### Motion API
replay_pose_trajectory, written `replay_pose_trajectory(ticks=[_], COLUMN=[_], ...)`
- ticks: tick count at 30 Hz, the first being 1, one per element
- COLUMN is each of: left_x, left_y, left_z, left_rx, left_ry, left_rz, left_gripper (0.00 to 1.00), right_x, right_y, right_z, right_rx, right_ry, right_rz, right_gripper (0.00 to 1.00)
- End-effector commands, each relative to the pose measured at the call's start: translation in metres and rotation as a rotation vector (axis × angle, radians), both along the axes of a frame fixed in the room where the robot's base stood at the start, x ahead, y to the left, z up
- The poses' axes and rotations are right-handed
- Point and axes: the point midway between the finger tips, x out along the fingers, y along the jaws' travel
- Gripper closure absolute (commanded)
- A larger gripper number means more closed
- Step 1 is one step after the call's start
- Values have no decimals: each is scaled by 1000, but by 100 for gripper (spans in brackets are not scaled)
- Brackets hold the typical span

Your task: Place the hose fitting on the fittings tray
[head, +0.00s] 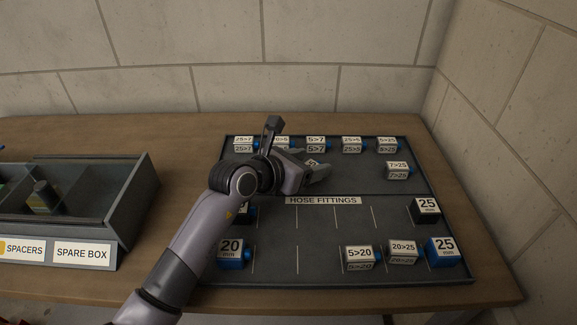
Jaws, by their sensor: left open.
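The fittings tray (330,218), dark and labelled HOSE FITTINGS, lies on the bench. My left gripper (299,147) is open over its upper left part, with its fingers spread. A white fitting (312,162) shows partly between the fingers, mostly hidden; I cannot tell if they touch it. A 7>25 fitting (397,170) stands at the right. In front are 5>20 (359,257) and 20>25 (402,252). My right gripper is out of view.
A blue 20 mm block (231,252), a blue 25 mm block (442,251) and a black 25 block (426,210) sit in the tray. Grey bins (122,219), labelled SPACERS and SPARE BOX, stand left. Walls rise behind and right. Middle front slots look empty.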

Motion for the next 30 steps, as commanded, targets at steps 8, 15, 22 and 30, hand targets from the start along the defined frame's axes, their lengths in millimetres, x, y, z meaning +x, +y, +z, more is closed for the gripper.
replay_pose_trajectory(ticks=[8,15,22,30], left_x=[-23,-47,-66,-76], left_y=[24,48,67,76], left_z=[12,26,37,43], left_rx=[2,2,3,1], left_ry=[0,0,0,3], left_rz=[1,1,1,0], left_gripper=[39,39,39,39], right_x=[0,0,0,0], right_y=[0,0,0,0], right_z=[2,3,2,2], right_rx=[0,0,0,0], right_ry=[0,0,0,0], right_rz=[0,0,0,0], right_gripper=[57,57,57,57])
